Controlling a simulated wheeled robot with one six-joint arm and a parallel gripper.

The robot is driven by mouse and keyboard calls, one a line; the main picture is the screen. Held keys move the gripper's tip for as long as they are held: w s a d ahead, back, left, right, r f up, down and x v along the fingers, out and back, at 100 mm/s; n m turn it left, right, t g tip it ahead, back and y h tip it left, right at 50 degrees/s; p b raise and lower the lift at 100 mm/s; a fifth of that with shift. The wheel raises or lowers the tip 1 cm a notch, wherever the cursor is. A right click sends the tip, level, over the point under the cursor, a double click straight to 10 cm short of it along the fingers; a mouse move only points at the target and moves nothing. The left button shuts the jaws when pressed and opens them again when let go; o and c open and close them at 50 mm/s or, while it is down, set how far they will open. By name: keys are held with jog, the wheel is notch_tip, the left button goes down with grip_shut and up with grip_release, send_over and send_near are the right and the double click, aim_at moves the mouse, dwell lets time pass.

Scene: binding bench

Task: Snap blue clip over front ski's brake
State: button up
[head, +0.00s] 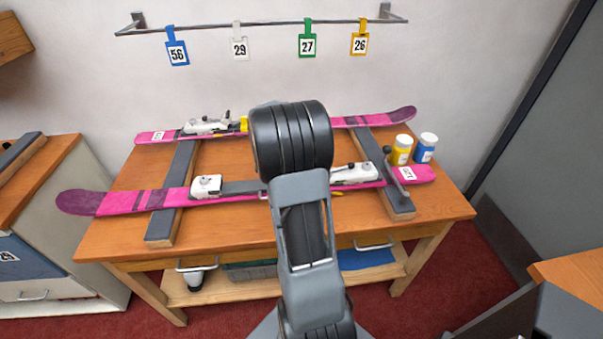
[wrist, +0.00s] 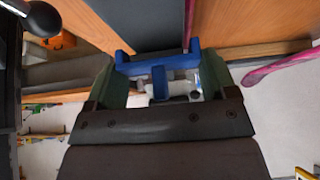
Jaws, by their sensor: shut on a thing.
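The front ski (head: 125,202) is pink and lies across two dark bench supports. Its white binding pieces show at left (head: 206,186) and right (head: 355,174); the stretch between is partly covered by my arm. I cannot make out its brake clearly. In the wrist view, my gripper (wrist: 158,72) is shut on the blue clip (wrist: 125,68), which sits crosswise between the fingertips. White and silver parts show just behind the clip; I cannot tell whether it touches them. In the head view my arm hides the gripper and the clip.
A back ski (head: 368,120) lies parallel, with a yellow piece (head: 243,124) by its binding. A yellow jar (head: 401,152) and a blue-labelled jar (head: 425,149) stand at the bench's right. A lever (head: 397,177) rises near the right support (head: 398,205). Number tags hang on a wall rail (head: 270,24).

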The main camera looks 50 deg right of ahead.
jog(key=shift+f+b, duration=0.7)
jog(key=shift+f, duration=0.05)
jog(key=shift+r, duration=0.1)
jog(key=o, duration=0.9)
jog(key=shift+r+p, duration=2.25)
jog(key=shift+r, duration=2.75)
